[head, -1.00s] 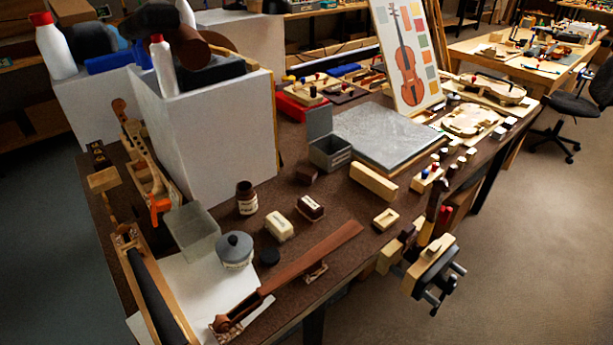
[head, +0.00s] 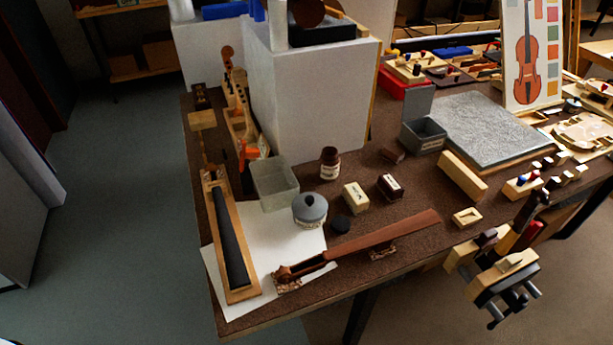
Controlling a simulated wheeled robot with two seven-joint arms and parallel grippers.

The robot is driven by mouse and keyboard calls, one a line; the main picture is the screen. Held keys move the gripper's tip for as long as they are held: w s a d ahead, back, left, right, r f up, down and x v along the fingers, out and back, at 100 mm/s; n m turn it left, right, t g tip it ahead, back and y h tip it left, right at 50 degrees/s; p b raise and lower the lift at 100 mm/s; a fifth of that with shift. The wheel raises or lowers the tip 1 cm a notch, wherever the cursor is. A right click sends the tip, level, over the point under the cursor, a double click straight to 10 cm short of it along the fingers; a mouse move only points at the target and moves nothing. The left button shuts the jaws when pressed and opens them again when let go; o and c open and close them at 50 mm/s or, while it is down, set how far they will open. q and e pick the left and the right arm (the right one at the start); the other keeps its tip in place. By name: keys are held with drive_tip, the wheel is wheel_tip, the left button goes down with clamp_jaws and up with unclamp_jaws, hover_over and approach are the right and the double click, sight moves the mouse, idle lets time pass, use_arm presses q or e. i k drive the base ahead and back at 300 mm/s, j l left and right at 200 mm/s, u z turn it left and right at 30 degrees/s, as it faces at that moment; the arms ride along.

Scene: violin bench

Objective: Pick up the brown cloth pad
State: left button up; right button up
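A dark brown block with a white label (head: 390,187) sits nearer to me, beside a cream block with a label (head: 356,197). Neither of my grippers shows in the head view.
The brown bench (head: 330,270) is crowded. A violin neck (head: 360,245) lies near the front edge, by a grey-lidded jar (head: 310,210), a brown bottle (head: 330,163) and a clear box (head: 274,185). A vise (head: 505,280) juts from the front edge. Floor at left is clear.

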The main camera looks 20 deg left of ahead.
sight(391, 152)
drive_tip(key=i+l+u, duration=0.15)
drive_tip(key=l+u, duration=0.3)
drive_tip(key=i+l+u, duration=0.1)
drive_tip(key=l+u, duration=0.15)
drive_tip(key=u, duration=0.25)
drive_tip(key=l+u, duration=0.45)
